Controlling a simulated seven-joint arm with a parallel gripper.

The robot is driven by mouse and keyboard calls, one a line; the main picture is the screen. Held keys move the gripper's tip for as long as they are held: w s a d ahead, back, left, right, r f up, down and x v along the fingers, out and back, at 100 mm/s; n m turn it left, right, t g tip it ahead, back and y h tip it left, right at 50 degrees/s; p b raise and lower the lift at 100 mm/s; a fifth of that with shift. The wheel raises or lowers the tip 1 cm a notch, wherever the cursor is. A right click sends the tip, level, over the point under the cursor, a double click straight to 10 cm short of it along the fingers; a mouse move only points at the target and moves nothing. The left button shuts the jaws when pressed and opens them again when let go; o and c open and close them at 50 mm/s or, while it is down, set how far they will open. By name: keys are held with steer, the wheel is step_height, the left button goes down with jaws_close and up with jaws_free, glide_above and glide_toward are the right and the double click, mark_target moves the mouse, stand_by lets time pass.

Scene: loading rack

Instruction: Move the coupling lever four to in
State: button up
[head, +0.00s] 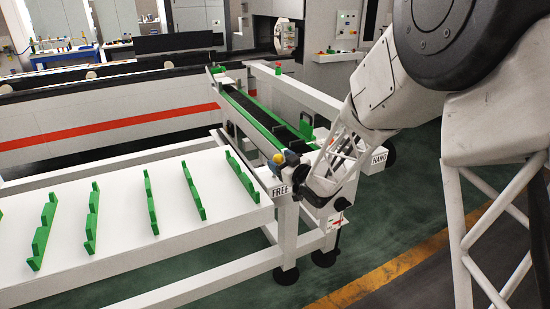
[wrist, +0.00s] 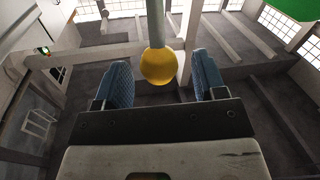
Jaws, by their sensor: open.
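A lever with a yellow ball knob (wrist: 158,66) on a grey rod shows in the wrist view. The knob appears between the two blue finger pads of my gripper (wrist: 162,82), with a visible gap on each side. My gripper is open. In the head view the yellow knob (head: 279,158) is at the near end of the narrow green-lined rack, just left of my gripper (head: 289,161). The wrist hides much of the lever's mounting, and no number is readable on it.
A white table (head: 120,215) with several green notched supports is at left. The "FREE" sign (head: 281,191) is below the knob; the "HAND" sign (head: 379,158) is right of my wrist. The green-lined channel (head: 250,108) stretches behind.

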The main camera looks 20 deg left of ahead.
steer(key=shift+x, duration=1.65)
jaws_close()
